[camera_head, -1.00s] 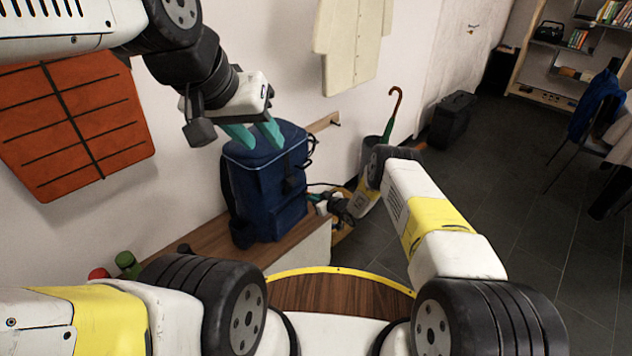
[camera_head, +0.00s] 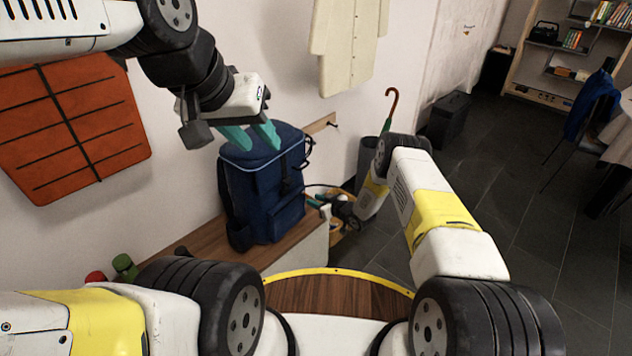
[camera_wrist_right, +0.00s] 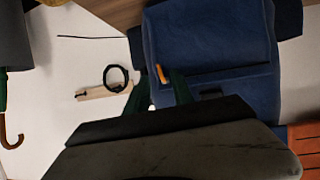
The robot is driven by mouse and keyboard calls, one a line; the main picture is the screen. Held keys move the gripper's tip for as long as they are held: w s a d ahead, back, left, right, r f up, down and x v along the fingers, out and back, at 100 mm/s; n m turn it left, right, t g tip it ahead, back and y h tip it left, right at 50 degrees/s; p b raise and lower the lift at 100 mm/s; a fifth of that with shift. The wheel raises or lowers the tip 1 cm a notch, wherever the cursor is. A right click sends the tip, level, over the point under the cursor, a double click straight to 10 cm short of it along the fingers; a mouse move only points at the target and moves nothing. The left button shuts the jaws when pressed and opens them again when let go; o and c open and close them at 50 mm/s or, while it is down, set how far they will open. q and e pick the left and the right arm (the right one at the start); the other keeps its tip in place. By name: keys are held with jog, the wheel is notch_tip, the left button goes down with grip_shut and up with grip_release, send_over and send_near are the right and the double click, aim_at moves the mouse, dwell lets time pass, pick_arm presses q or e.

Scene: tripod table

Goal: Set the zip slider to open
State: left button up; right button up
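A blue backpack (camera_head: 268,190) stands upright on the wooden bench top; its front also fills much of the right wrist view (camera_wrist_right: 215,45). A small orange tab (camera_wrist_right: 162,73), possibly the zip slider's pull, shows on the backpack in the right wrist view. It lies between and just beyond the fingertips of my right gripper (camera_wrist_right: 160,84), which are apart; I see no contact. In the head view my right gripper (camera_head: 316,204) is beside the backpack's right side, partly hidden by its own wrist. My left gripper (camera_head: 252,137) is open and empty at the backpack's top, contact unclear.
The wooden bench (camera_head: 205,240) carries red and green objects (camera_head: 123,266) at left. A wall peg rail (camera_head: 320,124) is behind the backpack. An umbrella (camera_head: 390,110) stands to the right, with a black case (camera_head: 449,120) beyond it. Open floor lies at right.

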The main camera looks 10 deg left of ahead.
jog(key=shift+v, duration=1.9)
